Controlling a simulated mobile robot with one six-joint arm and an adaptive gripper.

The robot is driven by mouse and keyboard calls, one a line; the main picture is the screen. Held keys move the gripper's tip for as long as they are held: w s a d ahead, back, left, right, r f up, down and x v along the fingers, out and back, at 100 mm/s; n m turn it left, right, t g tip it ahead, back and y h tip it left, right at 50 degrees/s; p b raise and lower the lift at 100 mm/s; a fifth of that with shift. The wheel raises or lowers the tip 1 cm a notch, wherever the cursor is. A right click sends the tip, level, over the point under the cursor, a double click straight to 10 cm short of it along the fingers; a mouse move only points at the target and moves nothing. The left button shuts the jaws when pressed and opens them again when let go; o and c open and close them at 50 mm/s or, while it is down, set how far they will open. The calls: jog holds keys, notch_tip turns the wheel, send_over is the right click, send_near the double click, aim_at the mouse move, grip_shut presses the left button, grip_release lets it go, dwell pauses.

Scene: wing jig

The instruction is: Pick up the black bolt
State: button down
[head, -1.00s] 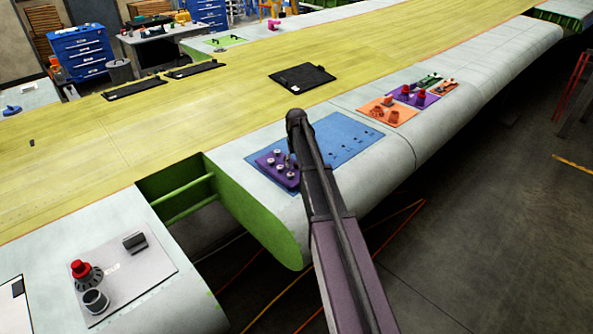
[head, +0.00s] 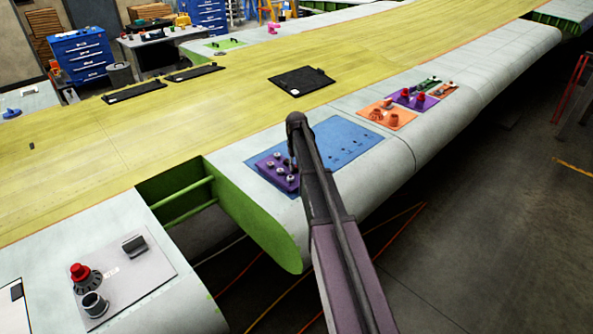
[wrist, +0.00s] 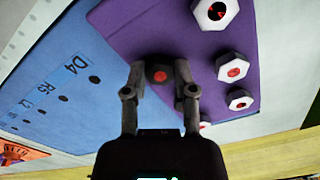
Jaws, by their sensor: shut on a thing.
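In the wrist view my gripper (wrist: 160,68) is shut on a dark bolt with a red centre (wrist: 159,77), one finger on each side of its head. The bolt is over the purple block (wrist: 130,25); I cannot tell whether it still sits in it. Several pale hex bolts with red centres, such as one bolt (wrist: 232,67), stand to the right of my fingers. In the head view the purple block (head: 268,181) lies on the blue board's left end, and my arm hides most of my gripper there.
The blue board (head: 345,133) has a row of small labelled holes. Orange (head: 400,119) and purple (head: 425,103) boards with parts lie further along the wing. A grey board (head: 150,275) with a red-topped part is at lower left, across an open gap in the wing.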

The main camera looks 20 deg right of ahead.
aim_at(296, 167)
jog(key=shift+r, duration=0.2)
notch_tip(296, 167, up, 4)
jog(key=p, duration=0.4)
jog(key=shift+f, duration=0.15)
jog(key=s+a+p, duration=0.1)
jog(key=s+a, duration=0.2)
jog(key=s, duration=1.2)
jog(key=shift+s+r, duration=0.35)
jog(key=shift+r, duration=0.1)
jog(key=shift+f, duration=0.15)
